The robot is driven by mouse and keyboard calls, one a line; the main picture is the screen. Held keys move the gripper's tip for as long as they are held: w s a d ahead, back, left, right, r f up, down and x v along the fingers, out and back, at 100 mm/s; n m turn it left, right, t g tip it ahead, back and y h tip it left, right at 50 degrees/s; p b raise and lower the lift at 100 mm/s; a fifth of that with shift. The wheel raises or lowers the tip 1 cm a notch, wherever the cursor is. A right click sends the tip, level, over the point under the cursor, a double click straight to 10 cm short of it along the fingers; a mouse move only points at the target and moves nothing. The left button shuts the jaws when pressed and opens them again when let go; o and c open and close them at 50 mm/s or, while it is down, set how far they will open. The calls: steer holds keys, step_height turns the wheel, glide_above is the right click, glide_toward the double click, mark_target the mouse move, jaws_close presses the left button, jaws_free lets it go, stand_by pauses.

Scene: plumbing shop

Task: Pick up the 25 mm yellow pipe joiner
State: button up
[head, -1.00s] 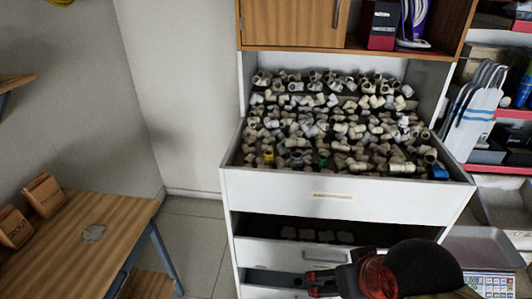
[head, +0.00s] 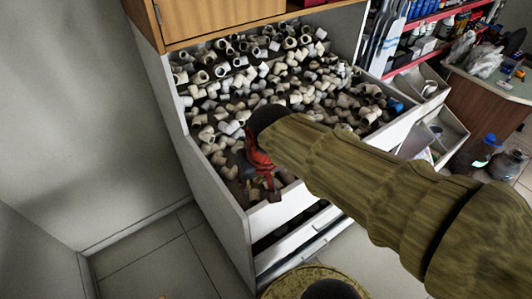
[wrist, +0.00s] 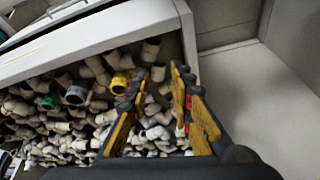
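The yellow pipe joiner (wrist: 121,82) lies in the wrist view among the grey and white fittings, near the drawer's front corner. My gripper (wrist: 161,72) is open and empty, with its two yellow-padded fingers pointing into the drawer. The joiner sits just left of the left fingertip, outside the gap between the fingers. I cannot tell whether that finger touches it. In the head view my gripper (head: 262,180) is over the front left part of the drawer (head: 292,205), and my arm and gripper hide the joiner there.
Many pipe fittings (head: 300,85) fill the drawer around the gripper. A green fitting (wrist: 48,101) lies left of the joiner in the wrist view. The drawer wall (wrist: 100,40) stands close to the fingers. A wooden cabinet (head: 205,18) hangs above the back.

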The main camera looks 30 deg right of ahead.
steer(key=w+r+p, duration=0.1)
steer(key=p, duration=0.1)
steer(key=w+d+r+m+g+p, duration=0.1)
steer(key=w+p, duration=0.1)
steer(key=p, duration=0.1)
steer(key=w+d+m+p, duration=0.1)
steer(key=p, duration=0.1)
steer(key=shift+w+d+r, duration=0.2)
steer(key=shift+d+r, duration=0.05)
steer(key=shift+r, duration=0.15)
steer(key=shift+c, duration=1)
steer(key=w+d+f+m+g+p, duration=0.1)
steer(key=d+f+p, duration=0.1)
steer(key=f+p, duration=0.1)
steer(key=w+d+f+m+g+p, duration=0.1)
steer(key=d+f+p, duration=0.1)
steer(key=f+p, duration=0.2)
steer(key=d+f+m+g+p, duration=0.1)
steer(key=f+m+p, duration=0.1)
steer(key=p, duration=0.5)
steer(key=shift+w+d+f, duration=0.2)
steer(key=shift+f, duration=0.2)
steer(key=shift+w+d+f, duration=0.2)
steer(key=shift+f, duration=0.15)
jaws_close()
